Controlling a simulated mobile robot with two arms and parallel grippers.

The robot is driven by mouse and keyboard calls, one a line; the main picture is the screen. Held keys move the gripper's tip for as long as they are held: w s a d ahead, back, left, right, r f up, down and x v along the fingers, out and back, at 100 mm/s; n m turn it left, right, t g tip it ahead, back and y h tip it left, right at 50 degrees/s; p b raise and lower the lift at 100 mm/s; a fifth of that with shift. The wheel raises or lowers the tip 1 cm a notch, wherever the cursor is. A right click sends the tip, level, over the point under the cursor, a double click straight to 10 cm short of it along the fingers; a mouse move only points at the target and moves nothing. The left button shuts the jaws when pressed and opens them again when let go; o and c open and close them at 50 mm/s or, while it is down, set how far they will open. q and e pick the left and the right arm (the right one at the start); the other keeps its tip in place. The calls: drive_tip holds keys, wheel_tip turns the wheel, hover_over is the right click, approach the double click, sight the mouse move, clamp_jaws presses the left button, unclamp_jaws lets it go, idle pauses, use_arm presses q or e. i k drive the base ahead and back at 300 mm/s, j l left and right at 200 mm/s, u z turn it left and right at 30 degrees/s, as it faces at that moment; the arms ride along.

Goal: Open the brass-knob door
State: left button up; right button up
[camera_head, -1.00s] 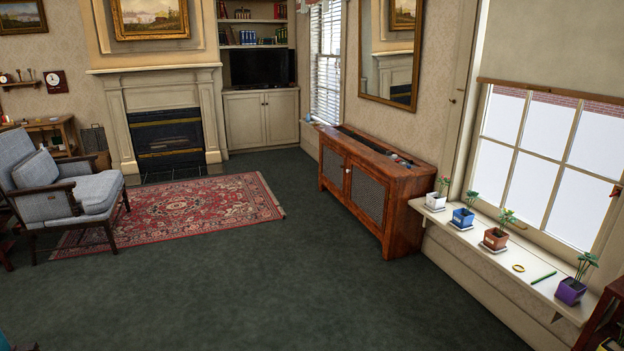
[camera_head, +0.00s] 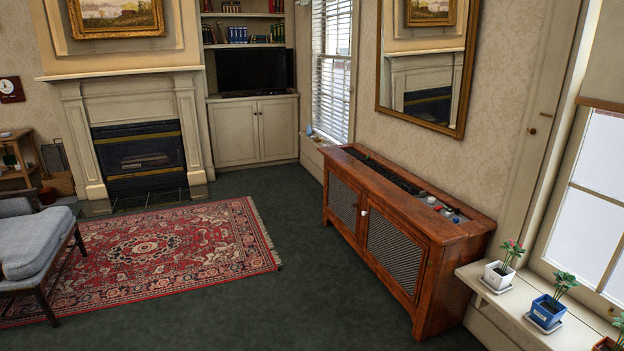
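A reddish-brown wooden cabinet (camera_head: 436,283) stands against the right wall. Its left mesh-panelled door (camera_head: 342,203) and right mesh-panelled door (camera_head: 394,252) both look shut. A pale, whitish knob (camera_head: 364,212) shows near the line where the doors meet. A darker spot beside it may be the other knob; I cannot tell if it is brass. The white built-in cupboard (camera_head: 234,133) at the back has two shut doors with tiny knobs. A small brownish knob (camera_head: 532,131) shows on the tall pale panel by the window. Neither of my grippers is in view.
Green carpet (camera_head: 270,315) lies clear in front of the wooden cabinet. A red patterned rug (camera_head: 150,245) and a grey armchair (camera_head: 30,245) are at the left. A sill (camera_head: 495,298) with potted plants juts out at the lower right, close to the cabinet's near end.

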sight(343, 200)
drive_tip(key=i, duration=2.3)
